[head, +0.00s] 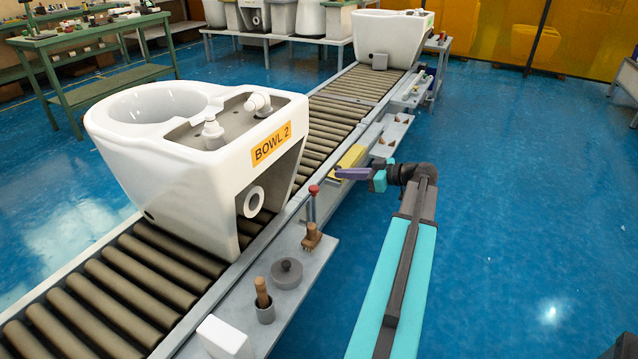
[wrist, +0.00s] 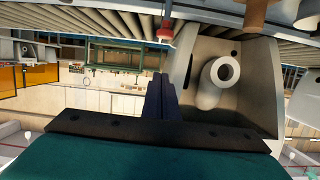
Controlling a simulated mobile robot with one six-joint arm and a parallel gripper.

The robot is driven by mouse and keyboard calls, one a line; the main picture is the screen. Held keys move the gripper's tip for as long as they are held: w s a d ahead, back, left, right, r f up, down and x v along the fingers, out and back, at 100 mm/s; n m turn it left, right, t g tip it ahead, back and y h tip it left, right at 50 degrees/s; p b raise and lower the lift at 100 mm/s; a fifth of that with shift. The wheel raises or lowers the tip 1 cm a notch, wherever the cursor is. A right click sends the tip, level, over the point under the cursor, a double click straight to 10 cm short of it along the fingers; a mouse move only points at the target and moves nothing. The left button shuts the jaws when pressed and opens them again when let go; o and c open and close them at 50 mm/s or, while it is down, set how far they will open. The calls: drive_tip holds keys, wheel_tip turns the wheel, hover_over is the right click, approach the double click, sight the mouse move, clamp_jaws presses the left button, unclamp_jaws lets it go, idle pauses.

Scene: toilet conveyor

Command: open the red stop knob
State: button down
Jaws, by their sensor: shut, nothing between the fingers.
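The red stop knob (head: 314,190) sits on top of a thin grey post at the conveyor's near side rail, beside the white toilet bowl labelled BOWL 2 (head: 205,135). In the wrist view the red knob (wrist: 165,30) shows at the top, just beyond my fingertips, and the picture looks upside down. My gripper (head: 340,173) has purple fingers and is shut and empty. In the head view it is up and right of the knob, apart from it. The fingers (wrist: 160,88) show closed together in the wrist view. I cannot tell the exact gap to the knob.
A yellow object (head: 350,158) lies near my gripper.

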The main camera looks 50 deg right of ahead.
drive_tip(key=w+a+f+b, duration=0.2)
drive_tip(key=w+f, duration=0.5)
drive_tip(key=w, duration=0.1)
drive_tip(key=shift+w+a+b, duration=0.3)
drive_tip(key=shift+w+a, duration=0.05)
drive_tip(key=shift+w, duration=0.05)
idle(0.4)
idle(0.3)
wheel_tip(320, 180, down, 2)
drive_tip(key=shift+f+b, duration=0.2)
drive_tip(key=shift+b, duration=0.8)
